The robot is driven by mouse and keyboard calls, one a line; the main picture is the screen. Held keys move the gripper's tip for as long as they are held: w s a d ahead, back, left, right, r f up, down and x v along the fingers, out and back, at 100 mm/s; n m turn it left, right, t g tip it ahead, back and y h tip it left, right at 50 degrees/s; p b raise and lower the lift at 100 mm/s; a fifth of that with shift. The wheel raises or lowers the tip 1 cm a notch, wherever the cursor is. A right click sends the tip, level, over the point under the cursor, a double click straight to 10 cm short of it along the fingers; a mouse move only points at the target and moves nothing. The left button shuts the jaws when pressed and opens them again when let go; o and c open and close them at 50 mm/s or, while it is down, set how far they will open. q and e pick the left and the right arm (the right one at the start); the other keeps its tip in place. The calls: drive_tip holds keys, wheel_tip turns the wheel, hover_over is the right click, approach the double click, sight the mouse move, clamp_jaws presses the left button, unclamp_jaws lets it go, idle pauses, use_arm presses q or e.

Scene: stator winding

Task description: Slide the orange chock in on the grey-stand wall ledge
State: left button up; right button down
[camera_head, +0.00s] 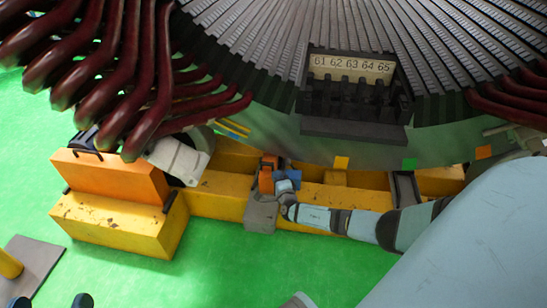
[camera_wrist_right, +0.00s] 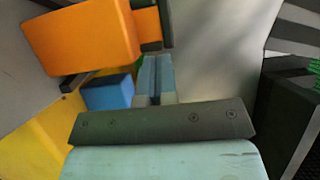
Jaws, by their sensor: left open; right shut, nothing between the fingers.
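The small orange chock (camera_head: 266,180) stands upright at the grey stand (camera_head: 262,214), beside a yellow beam. In the right wrist view, a large orange block face (camera_wrist_right: 80,38) fills the upper left, with a smaller orange part (camera_wrist_right: 147,27) behind it. I cannot tell whether it is seated on the ledge. My right gripper (camera_head: 284,187) is close to the right of the chock. Its pale blue fingers (camera_wrist_right: 155,75) are shut together and empty. A blue block (camera_head: 290,177) sits beside the chock, also in the wrist view (camera_wrist_right: 108,92). My left gripper is not recognisable in view.
The stator (camera_head: 300,145) with dark red coils (camera_head: 120,80) overhangs the yellow beam (camera_head: 217,197). A large orange block (camera_head: 110,180) sits on a yellow block (camera_head: 115,222) at left. Green floor is open in front. Dark rounded tips (camera_head: 83,300) show at lower left.

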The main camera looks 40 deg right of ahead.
use_arm(q)
drive_tip(key=n+p, duration=0.1)
drive_tip(key=s+p, duration=0.1)
drive_tip(key=p, duration=0.1)
drive_tip(key=s+r+n+p, duration=0.1)
drive_tip(key=shift+s+d+r+n+g+p, duration=0.1)
drive_tip(key=shift+s+d+n+g+p, duration=0.1)
drive_tip(key=shift+d+n+g+p, duration=0.15)
use_arm(e)
drive_tip(key=v, duration=1.1)
drive_tip(key=shift+a, duration=0.2)
drive_tip(key=shift+w+f, duration=0.1)
